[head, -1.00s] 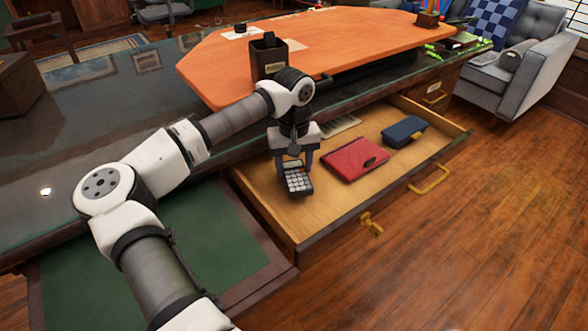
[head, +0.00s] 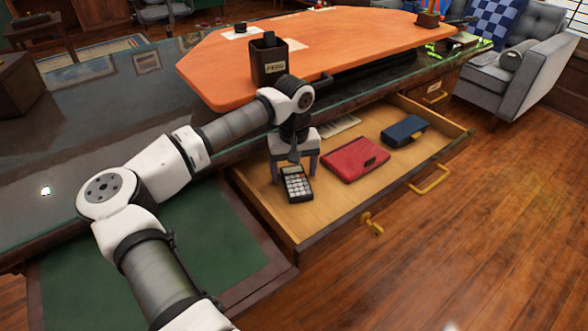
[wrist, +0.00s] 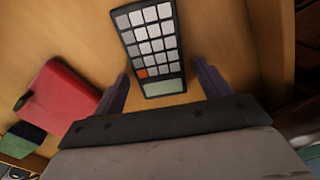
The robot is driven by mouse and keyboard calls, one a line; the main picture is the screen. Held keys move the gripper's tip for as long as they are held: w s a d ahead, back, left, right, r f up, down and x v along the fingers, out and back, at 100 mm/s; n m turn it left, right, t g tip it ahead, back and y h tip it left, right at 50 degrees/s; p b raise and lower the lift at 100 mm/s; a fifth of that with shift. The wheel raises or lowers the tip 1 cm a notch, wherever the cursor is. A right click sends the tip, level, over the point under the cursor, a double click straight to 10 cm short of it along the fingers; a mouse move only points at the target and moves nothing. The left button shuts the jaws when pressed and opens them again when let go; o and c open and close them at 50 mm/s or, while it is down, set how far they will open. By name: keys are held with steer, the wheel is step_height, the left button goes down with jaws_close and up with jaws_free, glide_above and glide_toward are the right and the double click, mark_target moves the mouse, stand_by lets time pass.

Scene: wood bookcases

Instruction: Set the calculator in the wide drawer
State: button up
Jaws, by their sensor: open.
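The calculator (head: 297,185) is dark with pale keys and lies on the bottom of the open wide drawer (head: 318,214), toward its left end. In the wrist view the calculator (wrist: 152,45) has its display end between my fingers, with a gap on each side. My gripper (head: 295,173) is open and points down into the drawer over the calculator's far end. It also shows in the wrist view (wrist: 163,90), with its two purple fingers apart and touching nothing that I can see.
A red folder-like case (head: 355,158) and a dark blue case (head: 404,131) lie in the drawer to the right. Papers (head: 338,126) lie behind them. The desk edge overhangs the drawer's back. A dark pen holder (head: 269,62) stands on the orange desktop (head: 340,45).

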mark_target(294, 174)
step_height(294, 174, up, 12)
stand_by(0.4)
steer(key=shift+r, duration=0.1)
stand_by(1.1)
